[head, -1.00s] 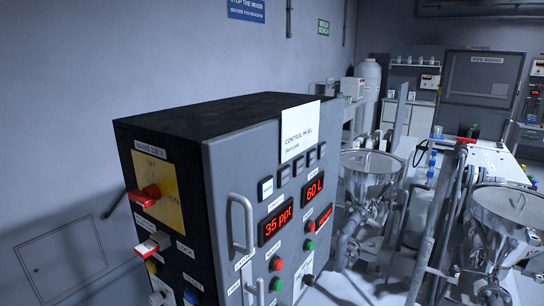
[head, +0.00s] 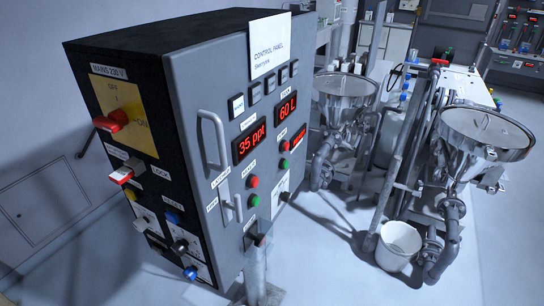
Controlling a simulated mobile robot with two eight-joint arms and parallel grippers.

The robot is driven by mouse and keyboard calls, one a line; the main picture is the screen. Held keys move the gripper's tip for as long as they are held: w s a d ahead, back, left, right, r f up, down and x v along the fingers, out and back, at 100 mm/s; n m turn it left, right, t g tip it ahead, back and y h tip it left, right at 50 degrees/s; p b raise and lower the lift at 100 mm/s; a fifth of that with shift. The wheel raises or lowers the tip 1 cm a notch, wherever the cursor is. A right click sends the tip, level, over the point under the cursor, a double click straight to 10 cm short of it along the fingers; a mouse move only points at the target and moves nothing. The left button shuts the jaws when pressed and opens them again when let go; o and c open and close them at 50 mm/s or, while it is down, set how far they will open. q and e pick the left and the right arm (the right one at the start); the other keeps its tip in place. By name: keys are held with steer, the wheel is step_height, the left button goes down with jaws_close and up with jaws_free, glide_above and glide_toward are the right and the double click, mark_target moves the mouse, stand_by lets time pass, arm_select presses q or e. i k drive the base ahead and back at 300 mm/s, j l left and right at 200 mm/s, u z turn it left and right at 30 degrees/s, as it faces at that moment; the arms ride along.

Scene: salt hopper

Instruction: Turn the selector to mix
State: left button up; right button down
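The control panel cabinet (head: 215,165) stands at the left centre, a black box with a grey front door. On the door's lower right is a white plate (head: 283,180) with a small dark knob (head: 284,196), which may be the selector. Its lettering and pointer direction are too small to read. The black side face has a red mains switch (head: 112,121) on a yellow plate, a red-and-white handle (head: 124,174) below it, and several small knobs lower down. I cannot tell which control has a mix position. Neither gripper is in view.
The door has a long handle (head: 215,140), red displays reading 35 ppt (head: 250,141) and 60 L (head: 286,111), and red and green buttons. Steel hoppers (head: 480,130) with pipes and a white bucket (head: 398,245) stand right. Floor (head: 330,270) is clear in front.

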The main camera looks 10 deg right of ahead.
mark_target(286, 196)
steer(key=i+l+z, duration=0.2)
steer(key=l+z, duration=0.15)
steer(key=z, duration=0.15)
steer(key=i+l+z, duration=0.2)
steer(key=z, duration=0.3)
steer(key=l, duration=0.1)
